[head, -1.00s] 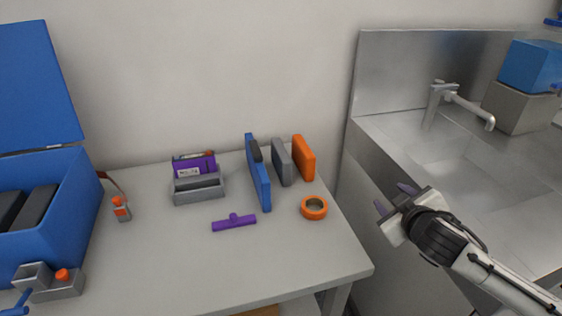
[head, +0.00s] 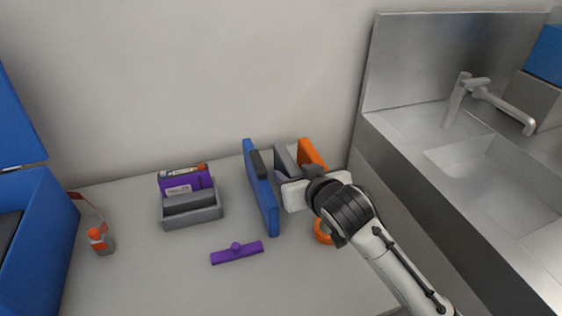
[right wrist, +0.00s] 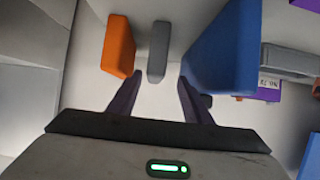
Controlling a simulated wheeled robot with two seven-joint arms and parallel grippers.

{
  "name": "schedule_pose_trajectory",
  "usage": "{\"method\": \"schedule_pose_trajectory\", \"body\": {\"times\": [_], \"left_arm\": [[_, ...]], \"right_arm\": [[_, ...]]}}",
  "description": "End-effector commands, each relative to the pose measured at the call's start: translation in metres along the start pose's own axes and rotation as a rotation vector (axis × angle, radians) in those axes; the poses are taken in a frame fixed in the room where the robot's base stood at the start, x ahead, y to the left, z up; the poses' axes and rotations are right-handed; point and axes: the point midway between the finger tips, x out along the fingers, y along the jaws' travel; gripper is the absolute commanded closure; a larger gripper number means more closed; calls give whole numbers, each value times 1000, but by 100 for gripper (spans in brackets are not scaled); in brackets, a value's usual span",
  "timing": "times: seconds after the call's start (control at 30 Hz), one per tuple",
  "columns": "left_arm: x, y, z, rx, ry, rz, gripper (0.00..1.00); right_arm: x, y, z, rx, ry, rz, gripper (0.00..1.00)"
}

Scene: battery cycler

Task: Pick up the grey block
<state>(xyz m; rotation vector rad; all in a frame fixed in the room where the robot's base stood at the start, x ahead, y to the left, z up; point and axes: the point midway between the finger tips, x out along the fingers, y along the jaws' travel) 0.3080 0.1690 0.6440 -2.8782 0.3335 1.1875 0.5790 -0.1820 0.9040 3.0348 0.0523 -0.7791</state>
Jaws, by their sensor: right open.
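The grey block (head: 286,160) is a thin slab standing upright on the table between a blue panel (head: 261,190) and an orange block (head: 312,153). My right gripper (head: 283,175) is over the right part of the table, at the near side of the grey block, and partly hides it. In the right wrist view the grey block (right wrist: 158,50) is in line with the gap between the open purple fingers (right wrist: 159,80), near their tips. I cannot tell whether a finger touches anything. My left gripper is not in view.
An orange ring (head: 321,232) lies partly hidden under my right arm. A purple T-shaped piece (head: 237,253) and a grey holder (head: 192,217) are to the left. A blue box (head: 38,240) stands at the far left, a sink (head: 490,165) at the right.

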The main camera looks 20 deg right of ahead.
Motion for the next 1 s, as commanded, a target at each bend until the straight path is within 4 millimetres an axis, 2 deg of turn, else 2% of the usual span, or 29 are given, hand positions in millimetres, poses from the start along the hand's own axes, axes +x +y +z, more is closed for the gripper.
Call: {"method": "schedule_pose_trajectory", "body": {"times": [0.1, 0.27, 0.43, 0.7, 1.0], "left_arm": [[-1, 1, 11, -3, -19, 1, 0], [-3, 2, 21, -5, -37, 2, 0], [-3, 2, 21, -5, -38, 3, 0], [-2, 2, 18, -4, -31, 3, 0], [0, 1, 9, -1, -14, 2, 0]], "right_arm": [[20, 1, 0, -1, -1, 1, 55], [37, 1, 0, 0, 0, 1, 55], [49, 4, -3, 0, 0, 1, 55], [85, 8, -6, -1, -1, 1, 55], [91, 8, -6, -1, 0, 0, 55]]}}
